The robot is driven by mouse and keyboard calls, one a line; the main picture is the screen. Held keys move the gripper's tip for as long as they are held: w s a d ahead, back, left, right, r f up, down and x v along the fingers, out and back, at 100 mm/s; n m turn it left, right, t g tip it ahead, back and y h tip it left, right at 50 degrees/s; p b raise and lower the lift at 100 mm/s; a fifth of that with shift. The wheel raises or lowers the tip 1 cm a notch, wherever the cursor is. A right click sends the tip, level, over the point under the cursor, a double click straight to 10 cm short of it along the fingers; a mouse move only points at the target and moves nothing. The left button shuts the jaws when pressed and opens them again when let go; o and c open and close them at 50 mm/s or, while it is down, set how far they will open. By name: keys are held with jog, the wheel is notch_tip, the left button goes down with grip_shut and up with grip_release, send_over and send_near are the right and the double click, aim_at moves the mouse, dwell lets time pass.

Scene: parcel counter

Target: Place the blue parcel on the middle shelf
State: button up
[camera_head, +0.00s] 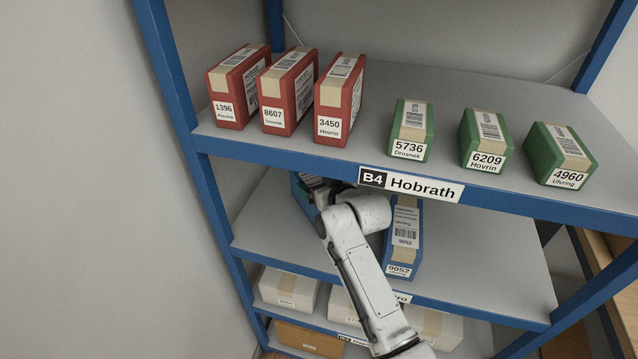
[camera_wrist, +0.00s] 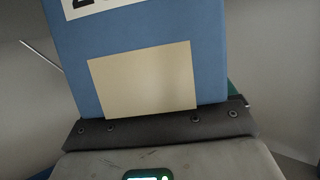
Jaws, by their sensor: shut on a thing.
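A blue parcel (camera_wrist: 140,40) with a tan tape patch fills the upper middle of the wrist view. My gripper (camera_wrist: 160,122) is shut on it. In the head view a blue parcel (camera_head: 297,187) shows only as a sliver at the left of the middle shelf (camera_head: 480,250), beside my gripper (camera_head: 318,188), mostly hidden by the arm and the upper shelf. I cannot tell whether it touches the shelf. Another blue parcel (camera_head: 404,262), labelled 9052, stands on the middle shelf right of my arm.
The upper shelf's edge (camera_head: 260,154) hangs above my arm, bearing several red and green parcels, such as one red parcel (camera_head: 340,100) and one green parcel (camera_head: 410,132). White boxes (camera_head: 288,288) stand below. The middle shelf's right part is clear.

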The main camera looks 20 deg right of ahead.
jog(key=o, duration=1.8)
jog(key=shift+o, duration=0.2)
jog(key=shift+r, duration=0.1)
jog(key=v, duration=1.2)
